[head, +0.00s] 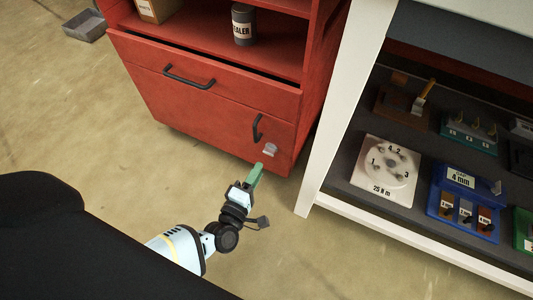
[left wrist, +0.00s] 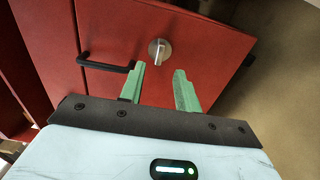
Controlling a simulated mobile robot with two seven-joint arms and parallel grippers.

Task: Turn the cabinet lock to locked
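The red cabinet (head: 215,105) has a silver lock knob (head: 270,149) low on its right front, below a black handle (head: 257,128). In the left wrist view the round lock (left wrist: 159,51) sits ahead of the fingertips, with its raised grip close to upright in the picture. My left gripper (head: 258,168) is just in front of the lock in the head view. Its green fingers (left wrist: 159,70) are apart with nothing between them, and the lock is slightly beyond them, apart from both tips. My right gripper is not in either view.
A second black handle (head: 189,78) is on the drawer above, which stands slightly open. A can (head: 243,24) and a box (head: 158,9) sit on the cabinet shelf. A white-framed bench (head: 318,160) with several fixtures stands at the right.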

